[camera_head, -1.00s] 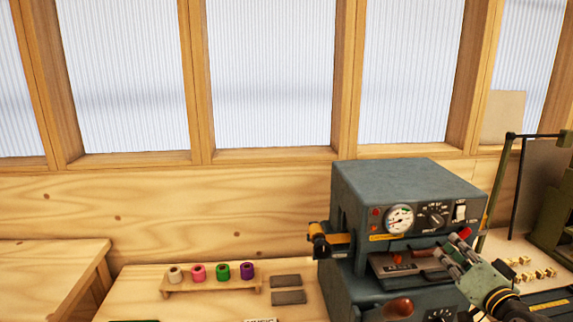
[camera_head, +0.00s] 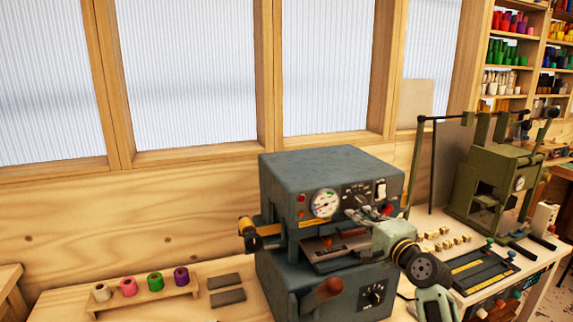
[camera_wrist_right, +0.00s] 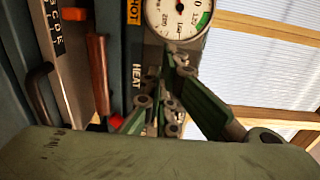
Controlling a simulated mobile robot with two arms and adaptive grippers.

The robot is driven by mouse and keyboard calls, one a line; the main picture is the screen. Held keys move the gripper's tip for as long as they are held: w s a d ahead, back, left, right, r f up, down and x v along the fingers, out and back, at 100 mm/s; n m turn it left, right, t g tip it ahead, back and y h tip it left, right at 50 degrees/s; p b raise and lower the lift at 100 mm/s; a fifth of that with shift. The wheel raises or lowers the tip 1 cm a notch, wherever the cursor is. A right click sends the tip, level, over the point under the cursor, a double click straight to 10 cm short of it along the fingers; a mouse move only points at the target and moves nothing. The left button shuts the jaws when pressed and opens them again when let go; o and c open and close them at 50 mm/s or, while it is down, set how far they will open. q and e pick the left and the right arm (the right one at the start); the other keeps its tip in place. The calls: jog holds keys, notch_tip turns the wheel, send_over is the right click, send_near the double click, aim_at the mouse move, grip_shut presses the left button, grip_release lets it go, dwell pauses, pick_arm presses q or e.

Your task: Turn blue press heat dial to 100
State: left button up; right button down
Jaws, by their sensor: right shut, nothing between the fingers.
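The blue-grey press (camera_head: 320,170) stands on the bench right of centre in the head view. Its front panel carries a round white gauge (camera_head: 325,204) and, to the right of it, a dark heat dial (camera_head: 357,197) with markings, partly covered by my gripper. My right gripper (camera_head: 372,213) is at the panel, just below and right of the dial. In the right wrist view its fingers (camera_wrist_right: 171,75) are shut and empty beside the HEAT label (camera_wrist_right: 137,78), below the gauge (camera_wrist_right: 180,15). The dial is hidden there; contact and its setting cannot be told. My left gripper is not in view.
A white switch (camera_head: 381,189) sits right of the dial. A lower dial (camera_head: 375,295) and a brown-handled lever (camera_head: 328,289) are below. Foil rolls on a rack (camera_head: 148,297) stand left, a green press (camera_head: 500,180) right, small brass pieces (camera_head: 440,238) between.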

aim_at(359, 201)
jog(key=shift+x, duration=0.9)
jog(key=shift+r+b, duration=0.2)
jog(key=shift+b, duration=0.1)
jog(key=shift+w+d+r, duration=0.1)
jog(key=shift+w+d, duration=0.1)
jog(key=shift+d, duration=0.15)
jog(key=shift+d+r, duration=0.2)
dwell(0.3)
